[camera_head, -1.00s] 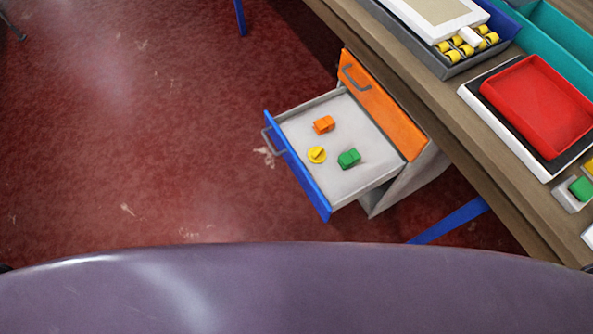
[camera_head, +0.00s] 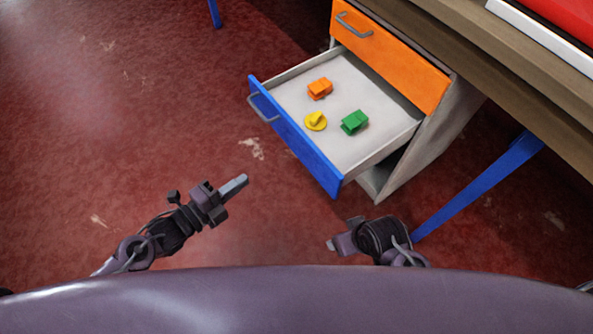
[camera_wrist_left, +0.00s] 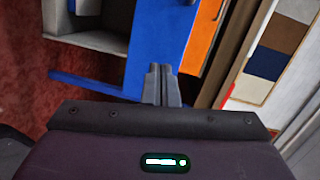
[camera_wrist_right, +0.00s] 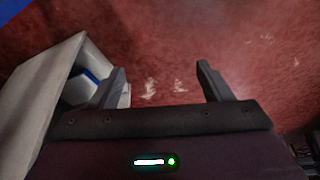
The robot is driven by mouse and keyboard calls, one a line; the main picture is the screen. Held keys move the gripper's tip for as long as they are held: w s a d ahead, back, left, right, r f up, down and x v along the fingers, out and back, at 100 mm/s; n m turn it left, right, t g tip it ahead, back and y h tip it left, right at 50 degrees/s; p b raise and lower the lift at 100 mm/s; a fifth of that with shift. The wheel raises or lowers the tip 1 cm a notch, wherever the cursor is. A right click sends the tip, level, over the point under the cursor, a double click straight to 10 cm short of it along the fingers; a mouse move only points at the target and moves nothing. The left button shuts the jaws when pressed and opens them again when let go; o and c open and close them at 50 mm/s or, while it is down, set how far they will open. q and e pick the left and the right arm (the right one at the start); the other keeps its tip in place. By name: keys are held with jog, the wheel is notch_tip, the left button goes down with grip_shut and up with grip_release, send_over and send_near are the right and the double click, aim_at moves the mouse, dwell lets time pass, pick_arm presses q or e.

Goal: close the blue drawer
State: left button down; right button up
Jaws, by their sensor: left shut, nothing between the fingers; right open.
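The blue drawer (camera_head: 310,158) is pulled out below the orange drawer (camera_head: 395,58) of a grey cabinet. Its grey handle (camera_head: 262,108) is on its front. Inside lie an orange block (camera_head: 320,88), a yellow piece (camera_head: 316,121) and a green block (camera_head: 354,122). My left gripper (camera_head: 243,180) is shut and empty, apart from the drawer, in front and to the left of it. The blue front also shows in the left wrist view (camera_wrist_left: 165,40), beyond the shut fingertips. My right gripper (camera_head: 331,244) is open and empty near the drawer's lower corner; its spread fingers show in the right wrist view (camera_wrist_right: 162,80).
A wooden table (camera_head: 480,50) stands over the cabinet at the right, with a blue leg (camera_head: 475,190). A red tray (camera_head: 560,15) is on it. The red floor (camera_head: 130,120) is clear to the left of the drawer. The cabinet side (camera_wrist_right: 30,95) is close to my right gripper.

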pick_arm(q)
jog(key=s+d+r+m+g+h+b, duration=0.1)
jog(key=s+d+r+m+h, duration=0.1)
jog(key=d+r+m+h, duration=0.1)
jog(key=b, duration=0.2)
send_near(311, 148)
jog(key=x, duration=0.6)
jog(key=shift+w+d, duration=0.25)
jog(key=shift+d, duration=0.1)
pick_arm(e)
jog(key=a+r, duration=0.1)
jog(key=a+r+t+y, duration=0.1)
jog(key=shift+w+a+r+t, duration=0.2)
jog(key=shift+a+r+t, duration=0.1)
jog(key=shift+a, duration=0.1)
